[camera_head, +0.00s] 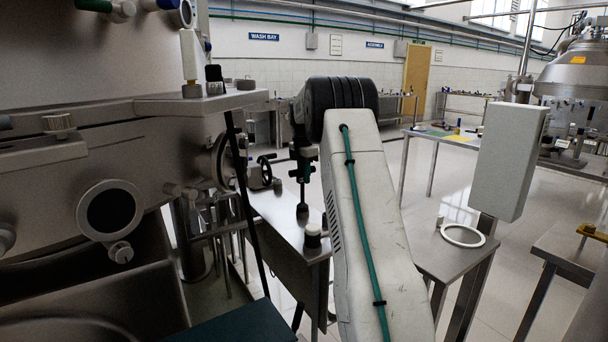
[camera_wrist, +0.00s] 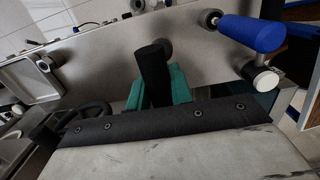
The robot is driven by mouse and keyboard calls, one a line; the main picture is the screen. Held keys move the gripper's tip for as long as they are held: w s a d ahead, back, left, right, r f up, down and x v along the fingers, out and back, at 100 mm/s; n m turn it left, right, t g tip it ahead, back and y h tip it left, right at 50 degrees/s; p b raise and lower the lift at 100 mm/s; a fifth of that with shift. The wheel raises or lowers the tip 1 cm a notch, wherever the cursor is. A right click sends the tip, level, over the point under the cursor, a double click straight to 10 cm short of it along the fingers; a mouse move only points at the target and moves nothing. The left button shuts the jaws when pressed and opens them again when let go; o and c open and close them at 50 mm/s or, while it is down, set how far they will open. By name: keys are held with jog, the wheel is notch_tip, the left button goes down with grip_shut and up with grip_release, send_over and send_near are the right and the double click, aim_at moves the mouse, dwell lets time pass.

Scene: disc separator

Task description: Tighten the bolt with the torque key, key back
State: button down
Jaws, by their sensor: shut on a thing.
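My gripper (camera_head: 303,156) has teal fingers, which also show in the wrist view (camera_wrist: 157,88). They are shut around a thick black handle (camera_wrist: 153,65), which looks like the torque key. In the head view, the dark shaft of the key (camera_head: 302,190) hangs down from the fingers, roughly upright, over a steel table (camera_head: 280,222). Its lower end is close to the table top; I cannot tell whether it touches. I cannot pick out the bolt for certain in either view.
A blue handle (camera_wrist: 250,33) and a white-faced round piece (camera_wrist: 265,80) are right of the key. The machine's steel body (camera_head: 110,180) fills the left. A handwheel (camera_head: 265,170) stands left of my gripper.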

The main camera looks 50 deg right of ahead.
jog(key=shift+f, duration=0.6)
jog(key=c, duration=1.7)
grip_release()
jog(key=shift+f, duration=0.25)
jog(key=o, duration=0.5)
jog(key=shift+o, duration=0.2)
jog(key=shift+w+a+r, duration=0.1)
jog(key=shift+a+r, duration=0.05)
jog(key=shift+r, duration=5.75)
